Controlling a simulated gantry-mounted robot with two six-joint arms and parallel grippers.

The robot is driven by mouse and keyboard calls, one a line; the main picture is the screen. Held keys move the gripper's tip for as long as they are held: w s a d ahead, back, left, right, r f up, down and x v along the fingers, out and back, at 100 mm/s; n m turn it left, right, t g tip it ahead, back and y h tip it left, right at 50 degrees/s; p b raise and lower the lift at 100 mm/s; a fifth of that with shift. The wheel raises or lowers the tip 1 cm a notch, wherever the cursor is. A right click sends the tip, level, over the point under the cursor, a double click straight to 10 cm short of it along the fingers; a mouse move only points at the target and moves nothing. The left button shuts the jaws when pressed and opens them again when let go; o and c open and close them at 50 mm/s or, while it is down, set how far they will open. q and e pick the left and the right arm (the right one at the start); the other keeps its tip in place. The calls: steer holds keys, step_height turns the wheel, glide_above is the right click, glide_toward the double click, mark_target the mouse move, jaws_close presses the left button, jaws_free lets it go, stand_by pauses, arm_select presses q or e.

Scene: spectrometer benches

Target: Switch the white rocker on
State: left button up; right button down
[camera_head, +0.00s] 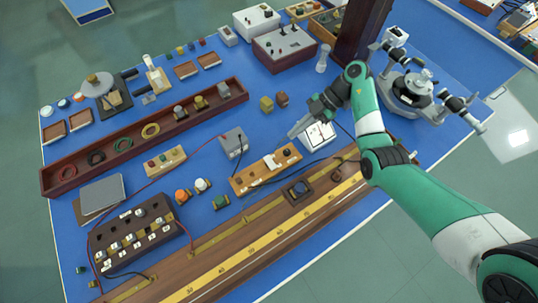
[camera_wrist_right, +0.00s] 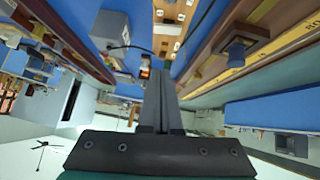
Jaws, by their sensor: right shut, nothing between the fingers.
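The white rocker (camera_head: 271,161) sits on a narrow orange-brown wooden board (camera_head: 247,178) near the middle of the blue bench. Which way the rocker is tipped is too small to tell. My right gripper (camera_head: 292,134) is shut and empty, its fingertips above and beyond the board, a little right of the rocker and apart from it. My left gripper is in neither view.
A grey box (camera_head: 233,142) with a cable stands left of the board. A white instrument (camera_head: 318,134) lies under my right gripper. A long wooden rail with a yellow scale (camera_head: 250,257) runs along the front. A spectrometer (camera_head: 412,88) stands at the right.

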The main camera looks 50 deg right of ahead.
steer(key=shift+w+d+r, duration=0.1)
steer(key=shift+w+r, duration=0.05)
steer(key=b, duration=0.5)
glide_above(264, 159)
steer(key=s+d, duration=0.2)
steer(key=d, duration=0.1)
steer(key=f, duration=0.7)
steer(key=shift+a+f, duration=0.2)
steer(key=shift+a, duration=0.05)
step_height(264, 159, down, 3)
steer(key=shift+w+r+b, duration=0.15)
steer(key=shift+b, duration=0.45)
steer(key=shift+w+d+f, duration=0.1)
steer(key=shift+w+f, duration=0.05)
steer(key=shift+f, duration=0.3)
